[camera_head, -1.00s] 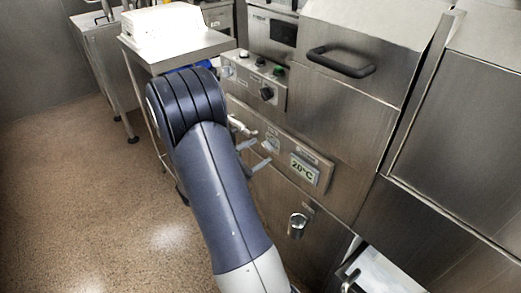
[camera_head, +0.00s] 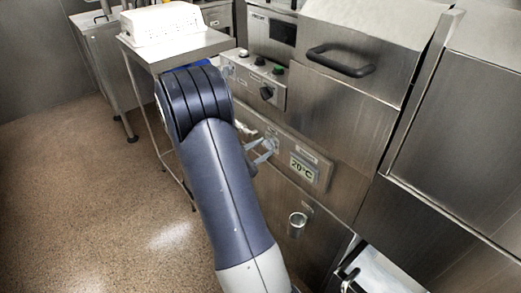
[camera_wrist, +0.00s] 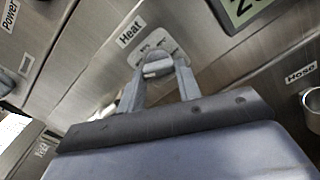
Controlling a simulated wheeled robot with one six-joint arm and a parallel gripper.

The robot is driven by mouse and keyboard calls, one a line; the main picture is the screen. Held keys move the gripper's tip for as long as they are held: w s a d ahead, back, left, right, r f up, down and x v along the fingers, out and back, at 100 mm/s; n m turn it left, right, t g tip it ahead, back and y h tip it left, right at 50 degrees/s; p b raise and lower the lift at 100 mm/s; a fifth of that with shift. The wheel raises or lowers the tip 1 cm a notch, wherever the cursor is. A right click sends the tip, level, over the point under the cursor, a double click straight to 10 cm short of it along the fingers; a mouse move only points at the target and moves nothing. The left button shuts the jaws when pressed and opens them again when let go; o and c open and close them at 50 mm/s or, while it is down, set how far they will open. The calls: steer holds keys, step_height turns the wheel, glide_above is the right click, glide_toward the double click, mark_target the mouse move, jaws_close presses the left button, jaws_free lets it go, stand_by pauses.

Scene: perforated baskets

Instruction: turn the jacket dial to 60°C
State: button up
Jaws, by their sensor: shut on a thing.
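The jacket dial is a pale grey knob (camera_wrist: 155,67) on a light scale plate, with a "Heat" label beside it in the wrist view. My gripper (camera_wrist: 160,74) has one finger on each side of the knob and is shut on it. In the head view my gripper (camera_head: 265,148) reaches the dial plate (camera_head: 272,141) on the lower panel, and the fingers partly hide the knob. The display (camera_head: 303,168) to the right of the dial reads 20°C. Its edge also shows at the top of the wrist view (camera_wrist: 243,10). The scale marks are too small to read.
An upper panel (camera_head: 240,68) carries a black knob (camera_head: 267,93) and buttons. A metal hose fitting (camera_head: 297,223) sticks out below the display. A lid with a black handle (camera_head: 341,62) is above. A side table with a white box (camera_head: 163,22) stands behind my arm. Floor at left is clear.

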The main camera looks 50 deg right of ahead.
steer(key=shift+c, duration=0.5)
steer(key=shift+f+m+b, duration=0.15)
steer(key=shift+m+b, duration=0.15)
steer(key=shift+b, duration=0.4)
steer(key=m+b, duration=0.6)
steer(key=b, duration=0.3)
steer(key=m+b, duration=0.6)
steer(key=b, duration=0.4)
steer(key=shift+w+r, duration=0.1)
steer(key=shift+r, duration=0.2)
steer(key=o, duration=1)
